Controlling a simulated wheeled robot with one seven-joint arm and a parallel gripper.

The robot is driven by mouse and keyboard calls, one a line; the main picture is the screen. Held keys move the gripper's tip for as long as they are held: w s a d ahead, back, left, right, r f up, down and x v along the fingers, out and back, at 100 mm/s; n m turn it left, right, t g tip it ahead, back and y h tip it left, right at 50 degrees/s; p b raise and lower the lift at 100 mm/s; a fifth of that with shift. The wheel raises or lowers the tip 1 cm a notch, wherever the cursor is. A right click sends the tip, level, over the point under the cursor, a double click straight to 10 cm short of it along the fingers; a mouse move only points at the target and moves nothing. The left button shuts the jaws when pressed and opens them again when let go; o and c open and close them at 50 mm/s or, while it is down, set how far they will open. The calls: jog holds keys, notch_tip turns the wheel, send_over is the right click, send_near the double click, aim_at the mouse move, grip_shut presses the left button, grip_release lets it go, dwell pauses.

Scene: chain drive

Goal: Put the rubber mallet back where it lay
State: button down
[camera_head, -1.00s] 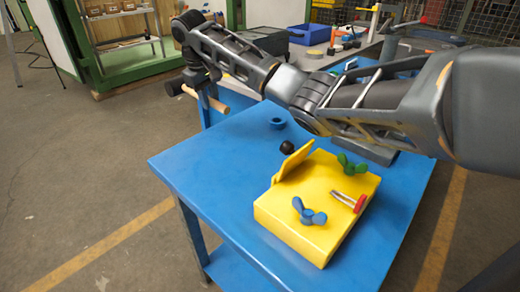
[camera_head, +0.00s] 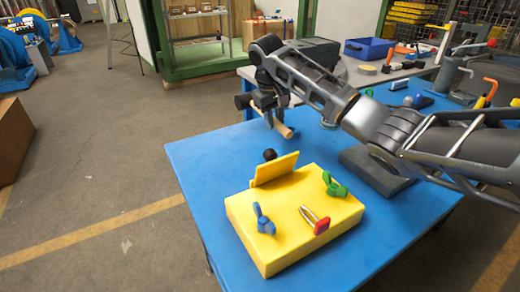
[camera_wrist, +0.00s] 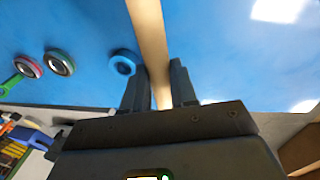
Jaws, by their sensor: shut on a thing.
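The rubber mallet has a pale wooden handle (camera_head: 283,128) and a dark head (camera_head: 242,101). My gripper (camera_head: 270,113) is shut on the handle, over the far part of the blue table (camera_head: 210,160). In the wrist view the handle (camera_wrist: 149,35) runs between the two fingers (camera_wrist: 160,85), and the head is out of sight. The handle's free end points toward the near right in the head view. I cannot tell whether the mallet touches the table.
A yellow block (camera_head: 285,245) with a raised flap, blue and green wing pieces and a red-headed pin stands in front. A dark flat block (camera_head: 375,170) lies right. A blue ring (camera_wrist: 123,62) lies beside the handle. The table's left part is clear.

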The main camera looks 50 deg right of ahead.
jog(key=p, duration=0.1)
send_over(259, 159)
jog(key=f, duration=0.4)
jog(key=shift+a+f, duration=0.1)
jog(key=shift+a, duration=0.25)
jog(key=shift+a+p+x, duration=0.15)
jog(key=shift+a+x, duration=0.05)
jog(key=shift+x, duration=0.75)
jog(key=shift+a+p+x, duration=0.15)
jog(key=shift+a+x, duration=0.05)
jog(key=shift+x, duration=0.75)
jog(key=c, duration=0.9)
grip_release()
jog(key=shift+f, duration=0.15)
jog(key=v, duration=1.2)
jog(key=shift+b, duration=0.35)
